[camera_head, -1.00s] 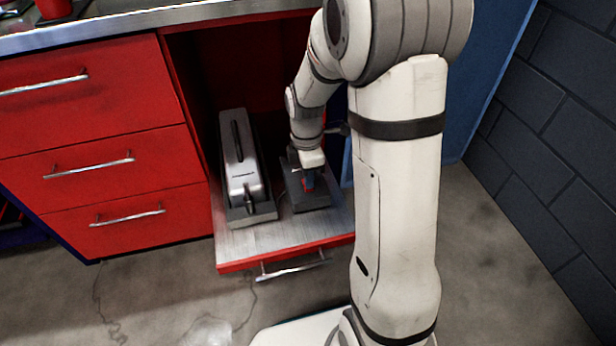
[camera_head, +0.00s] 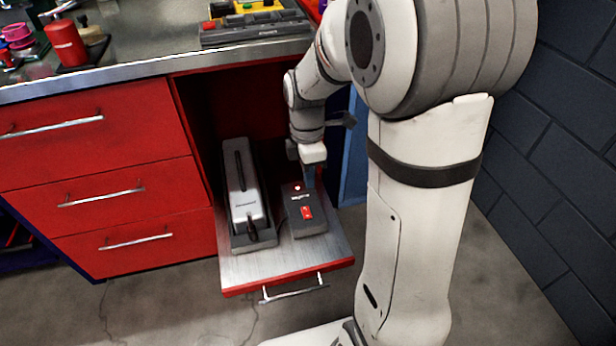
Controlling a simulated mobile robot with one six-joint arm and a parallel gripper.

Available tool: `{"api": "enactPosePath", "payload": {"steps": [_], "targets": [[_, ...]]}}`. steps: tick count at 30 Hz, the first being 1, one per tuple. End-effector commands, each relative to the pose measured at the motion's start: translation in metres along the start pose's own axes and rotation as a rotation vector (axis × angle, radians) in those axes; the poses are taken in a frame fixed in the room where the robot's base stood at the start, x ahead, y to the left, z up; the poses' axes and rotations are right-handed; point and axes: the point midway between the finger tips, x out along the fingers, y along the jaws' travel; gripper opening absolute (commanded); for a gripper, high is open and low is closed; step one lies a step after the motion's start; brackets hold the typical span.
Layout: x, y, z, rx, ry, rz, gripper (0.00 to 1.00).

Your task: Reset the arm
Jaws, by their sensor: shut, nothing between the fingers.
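My arm reaches down from the upper right into the open bay of the red bench. My gripper (camera_head: 308,182) is above the back right part of a dark box with a red switch (camera_head: 305,212). The fingers are small and partly hidden by the wrist; they look shut and hold nothing I can see. The red switch on top of the box is in clear view. I cannot tell whether the fingertips touch the box.
A grey metal machine (camera_head: 242,190) stands left of the box on the pulled-out shelf (camera_head: 285,275). Red drawers (camera_head: 110,195) are at left. A red bottle (camera_head: 67,42) and a dark tray (camera_head: 255,30) stand on the bench top. A dark brick wall (camera_head: 560,130) is at right.

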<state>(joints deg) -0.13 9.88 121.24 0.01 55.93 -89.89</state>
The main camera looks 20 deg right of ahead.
Motion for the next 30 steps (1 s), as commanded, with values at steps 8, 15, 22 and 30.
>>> {"api": "enactPosePath", "payload": {"steps": [8,15,22,30], "targets": [[0.001,0.0,0.0,-0.001,0.0,0.0,0.0],[-0.015,-0.005,0.0,0.037,0.0,0.01,0.0],[-0.104,-0.045,0.001,0.359,0.015,0.085,0.0],[-0.209,-0.105,0.002,0.861,0.085,0.186,0.0]]}}
